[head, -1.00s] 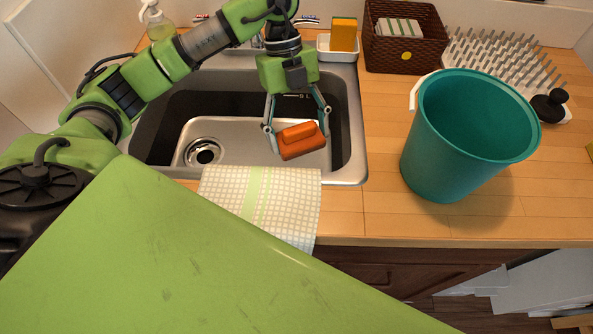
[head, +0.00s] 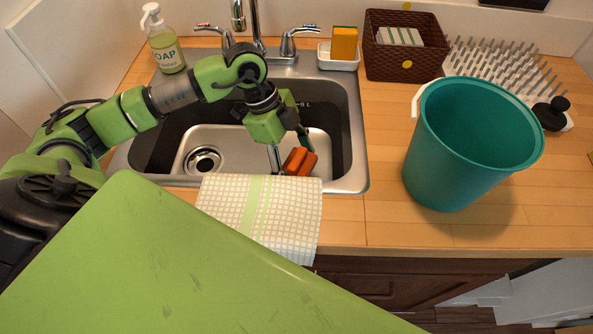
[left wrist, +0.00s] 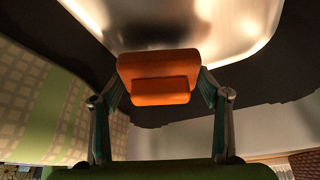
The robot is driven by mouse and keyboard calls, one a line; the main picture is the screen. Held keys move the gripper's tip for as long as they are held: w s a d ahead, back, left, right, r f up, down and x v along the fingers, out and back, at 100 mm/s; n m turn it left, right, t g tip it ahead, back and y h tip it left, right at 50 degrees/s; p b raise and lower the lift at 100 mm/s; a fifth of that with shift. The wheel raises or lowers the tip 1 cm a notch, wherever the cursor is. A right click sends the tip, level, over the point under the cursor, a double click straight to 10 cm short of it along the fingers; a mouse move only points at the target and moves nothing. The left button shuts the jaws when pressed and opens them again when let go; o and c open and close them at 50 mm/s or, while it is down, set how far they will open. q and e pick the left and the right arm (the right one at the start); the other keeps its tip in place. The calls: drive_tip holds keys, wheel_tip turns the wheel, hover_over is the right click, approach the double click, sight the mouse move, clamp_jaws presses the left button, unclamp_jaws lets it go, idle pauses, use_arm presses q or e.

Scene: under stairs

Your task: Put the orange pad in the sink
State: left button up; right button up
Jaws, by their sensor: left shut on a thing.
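The orange pad (head: 300,160) is a small block with a raised grip, low over the right part of the sink basin in the head view. My left gripper (head: 292,158) is shut on it. In the left wrist view the pad (left wrist: 158,78) sits between the two fingertips, with the basin behind it. The steel sink (head: 358,170) has a dark-walled basin with a drain at the left. I cannot tell whether the pad touches the basin floor. My right gripper is not in view.
A checked towel (head: 235,205) hangs over the sink's front edge. The faucet (head: 256,40) and soap bottle (head: 165,45) stand behind. A teal bucket (head: 450,165), a dark basket (head: 395,68) and a yellow sponge (head: 344,43) are on the counter.

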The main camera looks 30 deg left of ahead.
sight(296, 172)
use_arm(q)
wheel_tip(296, 172, down, 4)
drive_tip(key=shift+r, duration=0.1)
drive_tip(key=shift+f, duration=0.2)
drive_tip(key=o, duration=1.2)
drive_tip(key=shift+r, duration=0.15)
drive_tip(key=v, duration=1.2)
drive_tip(key=shift+b, duration=0.4)
